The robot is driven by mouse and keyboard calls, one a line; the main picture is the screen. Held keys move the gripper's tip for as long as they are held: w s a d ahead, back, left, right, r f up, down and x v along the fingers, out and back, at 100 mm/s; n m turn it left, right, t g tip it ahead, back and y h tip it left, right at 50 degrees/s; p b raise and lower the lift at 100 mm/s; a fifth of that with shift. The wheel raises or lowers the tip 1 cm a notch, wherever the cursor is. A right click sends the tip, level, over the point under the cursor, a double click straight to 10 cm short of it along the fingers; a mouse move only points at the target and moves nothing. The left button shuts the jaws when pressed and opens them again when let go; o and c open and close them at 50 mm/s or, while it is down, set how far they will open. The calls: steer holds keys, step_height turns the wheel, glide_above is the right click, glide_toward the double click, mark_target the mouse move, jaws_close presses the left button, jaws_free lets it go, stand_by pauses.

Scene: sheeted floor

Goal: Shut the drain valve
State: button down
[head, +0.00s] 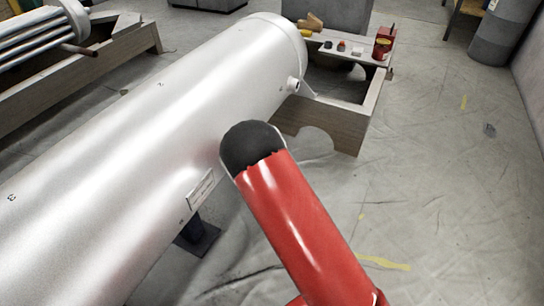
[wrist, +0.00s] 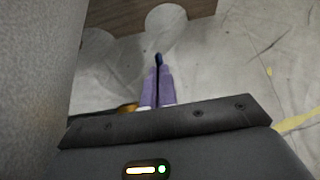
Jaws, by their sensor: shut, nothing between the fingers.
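The drain valve is not visible in the head view, where the big silver tank (head: 150,130) hides its own underside. In the wrist view, a brass-coloured part (wrist: 127,108), probably the valve's body, shows just left of my fingers, partly covered by my gripper's dark edge. I cannot tell whether the fingers touch the blue piece.
The grey tank side (wrist: 105,35) fills the wrist view's left. A dark blue support (head: 197,238) stands under the tank. The sheeted floor (head: 450,200) at right is mostly clear.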

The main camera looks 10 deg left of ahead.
steer(key=shift+w+d+f, duration=0.15)
steer(key=shift+w+d, duration=0.15)
steer(key=shift+w, duration=0.3)
steer(key=shift+w+d, duration=0.15)
steer(key=shift+w, duration=0.25)
steer(key=shift+w+d+g, duration=0.1)
steer(key=shift+w+g, duration=0.1)
steer(key=shift+g, duration=0.4)
steer(key=shift+w+f+y, duration=0.3)
steer(key=shift+w+f, duration=0.05)
steer(key=shift+f, duration=0.25)
steer(key=shift+b+x, duration=0.9)
steer(key=shift+x, duration=0.3)
steer(key=shift+f, duration=0.2)
